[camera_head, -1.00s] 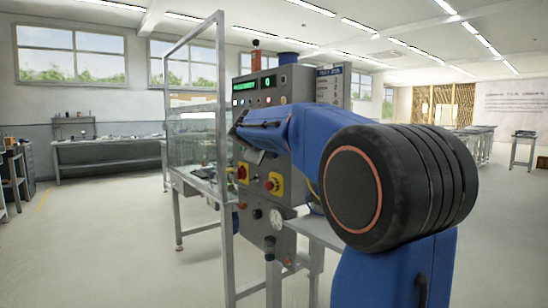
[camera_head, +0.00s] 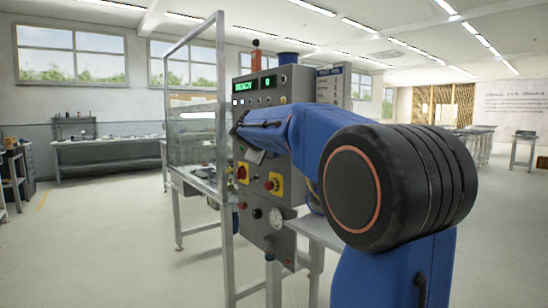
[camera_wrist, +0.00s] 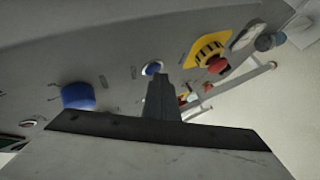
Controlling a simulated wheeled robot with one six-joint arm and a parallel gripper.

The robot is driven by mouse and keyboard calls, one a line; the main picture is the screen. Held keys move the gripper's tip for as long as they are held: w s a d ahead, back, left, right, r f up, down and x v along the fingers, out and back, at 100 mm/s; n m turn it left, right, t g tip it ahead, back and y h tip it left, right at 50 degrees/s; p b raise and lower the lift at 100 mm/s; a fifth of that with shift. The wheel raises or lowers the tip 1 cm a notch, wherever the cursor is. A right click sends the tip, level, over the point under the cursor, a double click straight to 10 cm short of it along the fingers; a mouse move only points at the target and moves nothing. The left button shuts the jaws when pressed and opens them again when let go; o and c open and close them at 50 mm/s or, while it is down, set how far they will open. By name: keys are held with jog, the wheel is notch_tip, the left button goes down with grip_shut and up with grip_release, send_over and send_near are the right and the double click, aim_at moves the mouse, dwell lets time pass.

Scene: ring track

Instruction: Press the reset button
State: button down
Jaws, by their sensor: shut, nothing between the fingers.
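The grey control panel (camera_head: 262,132) stands in the middle of the head view, partly behind my blue arm. In the wrist view my gripper (camera_wrist: 158,76) is shut and empty, its dark fingers pointing at the panel. A small blue button (camera_wrist: 150,69) in a pale ring sits right at the fingertips and is partly covered by them. I cannot tell whether they touch it. A larger blue knob or button (camera_wrist: 78,96) is to the left. The labels are too small to read, so I cannot confirm which is the reset button.
A red stop knob on a yellow plate (camera_wrist: 208,48) is right of my fingers in the wrist view. A green-lit display (camera_head: 257,85) is on the panel's upper part. A metal frame with clear guard (camera_head: 222,150) stands left of the panel. Open floor (camera_head: 110,230) lies at left.

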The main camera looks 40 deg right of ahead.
jog(key=shift+a, duration=0.65)
jog(key=a, duration=0.5)
jog(key=shift+s, duration=0.15)
dwell(0.9)
jog(key=s+a+f+m+g+y, duration=0.1)
jog(key=s+a+f+y, duration=0.2)
jog(key=s+a+f, duration=0.4)
jog(key=s+a+f+m+g+y, duration=0.1)
jog(key=s+a+f, duration=0.6)
jog(key=s+f, duration=0.8)
jog(key=s+a+f+m+g+y, duration=0.1)
jog(key=s+a+f+y, duration=0.4)
jog(key=s+f, duration=0.6)
jog(key=s+a+m, duration=0.1)
jog(key=s+a, duration=0.1)
jog(key=s, duration=0.7)
jog(key=shift+a+f+m+g+y, duration=0.3)
jog(key=shift+a+g, duration=0.05)
jog(key=shift+g, duration=0.05)
